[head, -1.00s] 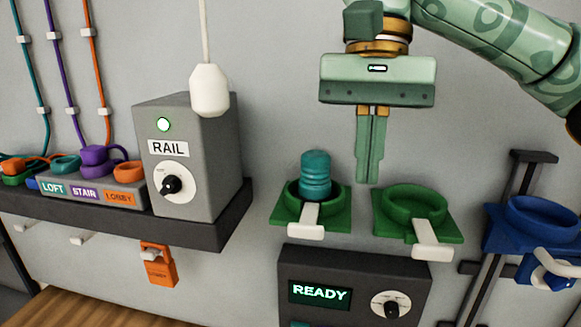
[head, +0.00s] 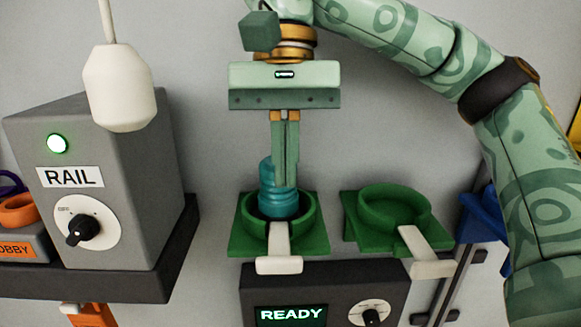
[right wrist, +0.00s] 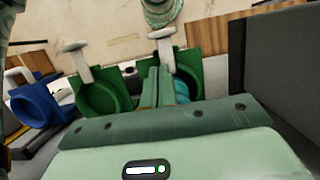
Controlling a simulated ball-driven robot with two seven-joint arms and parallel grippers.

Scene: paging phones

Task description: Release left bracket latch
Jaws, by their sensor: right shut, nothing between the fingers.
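The left green bracket (head: 312,243) is on the wall with a teal ribbed cylinder (head: 268,200) standing in its ring. Its white latch lever (head: 279,250) lies across the front of the ring and sticks out toward me. The right green bracket (head: 392,205) has an empty ring and its own white lever (head: 424,252). My right gripper (head: 286,187) is shut and empty, pointing down, its fingers in front of the teal cylinder and above the lever. In the right wrist view, the shut fingers (right wrist: 160,90) overlap the teal cylinder (right wrist: 182,86). I cannot tell whether they touch it. My left gripper is not in view.
A grey RAIL box (head: 105,190) with a lit green lamp and knob stands on a dark shelf at left. A white pendant (head: 119,90) hangs before it. A dark READY panel (head: 335,275) sits below the brackets. A blue bracket (head: 480,220) is partly behind my right arm.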

